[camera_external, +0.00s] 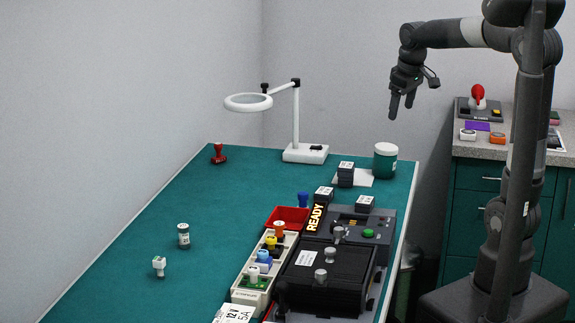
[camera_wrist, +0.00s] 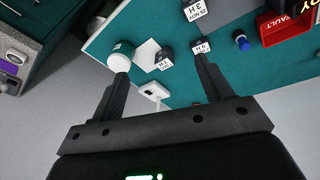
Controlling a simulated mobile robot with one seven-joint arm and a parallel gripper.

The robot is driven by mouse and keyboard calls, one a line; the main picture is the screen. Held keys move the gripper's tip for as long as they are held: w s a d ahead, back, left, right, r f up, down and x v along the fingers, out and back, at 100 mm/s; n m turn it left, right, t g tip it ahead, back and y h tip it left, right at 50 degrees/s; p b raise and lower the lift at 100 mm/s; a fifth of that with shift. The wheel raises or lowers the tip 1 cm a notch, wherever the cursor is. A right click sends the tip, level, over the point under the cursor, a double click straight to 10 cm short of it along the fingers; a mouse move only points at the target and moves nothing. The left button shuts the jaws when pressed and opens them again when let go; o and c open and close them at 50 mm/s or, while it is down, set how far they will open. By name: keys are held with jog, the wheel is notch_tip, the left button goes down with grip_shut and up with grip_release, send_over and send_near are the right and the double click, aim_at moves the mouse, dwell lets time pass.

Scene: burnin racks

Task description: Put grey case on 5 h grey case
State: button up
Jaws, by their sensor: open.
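Several small dark grey cases with white labels are on the green table. One (camera_external: 346,176) stands at the edge of a white sheet and looks taller than the others; I cannot tell whether it is two stacked cases. Another (camera_external: 324,194) is beside the READY sign, and a third (camera_external: 365,203) sits on the back of the black machine. The wrist view shows three labelled cases (camera_wrist: 163,61) (camera_wrist: 201,47) (camera_wrist: 194,11); their hour marks are too small to read surely. My gripper (camera_external: 402,105) is open and empty, high above the table's back right; its fingers (camera_wrist: 162,68) are apart.
A green jar with white lid (camera_external: 385,160) and a ring lamp (camera_external: 303,153) stand near the cases. The black machine (camera_external: 325,280), red bin (camera_external: 287,220) and a tray of coloured stamps (camera_external: 252,283) fill the front right. The table's left middle is mostly clear.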

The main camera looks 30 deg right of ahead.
jog(key=s+d+f+m+t, duration=0.1)
jog(key=s+f+m, duration=0.1)
jog(key=s, duration=0.7)
jog(key=s+f+m+t, duration=0.1)
jog(key=s+f+m, duration=0.1)
jog(key=s, duration=0.7)
jog(key=shift+s+d+f+t, duration=0.15)
jog(key=shift+s+d+t, duration=0.15)
jog(key=shift+s+d, duration=0.05)
